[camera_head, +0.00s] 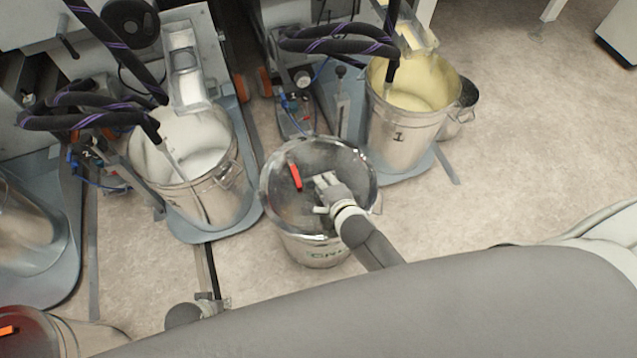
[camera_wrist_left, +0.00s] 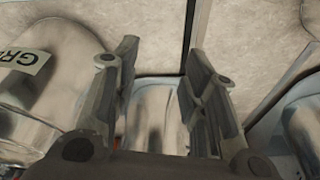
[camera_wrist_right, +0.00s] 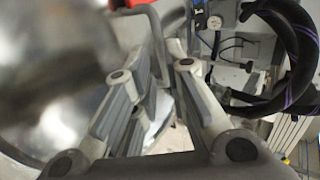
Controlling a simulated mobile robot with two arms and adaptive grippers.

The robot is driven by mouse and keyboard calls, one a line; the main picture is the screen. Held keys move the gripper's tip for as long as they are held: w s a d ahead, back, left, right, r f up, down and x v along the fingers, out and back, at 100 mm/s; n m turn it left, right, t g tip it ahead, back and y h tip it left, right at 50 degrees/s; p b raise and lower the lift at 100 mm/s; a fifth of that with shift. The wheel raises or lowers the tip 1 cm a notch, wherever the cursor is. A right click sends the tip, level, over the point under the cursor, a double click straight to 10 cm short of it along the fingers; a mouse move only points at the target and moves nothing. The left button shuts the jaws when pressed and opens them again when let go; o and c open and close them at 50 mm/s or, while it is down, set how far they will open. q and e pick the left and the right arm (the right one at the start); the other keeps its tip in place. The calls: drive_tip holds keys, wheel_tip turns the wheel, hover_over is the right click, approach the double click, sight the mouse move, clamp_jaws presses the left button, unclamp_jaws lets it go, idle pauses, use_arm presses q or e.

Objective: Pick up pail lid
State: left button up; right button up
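A shiny round pail lid (camera_head: 330,160) with a red handle (camera_head: 296,177) lies on the metal pail (camera_head: 318,252) in the middle of the head view. My right gripper (camera_head: 322,182) is over the lid, just right of the handle. In the right wrist view the lid (camera_wrist_right: 50,70) fills the left side, and the handle's bent metal rod (camera_wrist_right: 158,40) shows near the tips of my open right fingers (camera_wrist_right: 162,48). I cannot tell whether they touch it. My left gripper (camera_head: 214,304) is low over the floor; its fingers (camera_wrist_left: 162,50) are open and empty.
A pail of white liquid (camera_head: 200,185) stands at left and a pail of yellow liquid (camera_head: 400,130) at right, both with black hoses (camera_head: 335,42) above. Another lidded pail (camera_head: 90,338) is at the lower left. Bare floor (camera_head: 520,120) lies to the right.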

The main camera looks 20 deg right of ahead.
drive_tip(key=x, duration=0.2)
drive_tip(key=b+x, duration=0.1)
drive_tip(key=shift+w+a+f, duration=0.15)
drive_tip(key=shift+w+a, duration=0.15)
drive_tip(key=shift+w, duration=0.05)
drive_tip(key=shift+w+f, duration=0.35)
drive_tip(key=shift+w, duration=0.15)
use_arm(q)
drive_tip(key=r, duration=0.2)
drive_tip(key=w+r, duration=0.1)
drive_tip(key=r, duration=0.1)
drive_tip(key=shift+w+r, duration=0.15)
drive_tip(key=shift+r, duration=0.25)
use_arm(e)
drive_tip(key=shift+w, duration=0.1)
use_arm(q)
drive_tip(key=shift+d, duration=0.1)
use_arm(e)
clamp_jaws()
drive_tip(key=shift+r, duration=0.2)
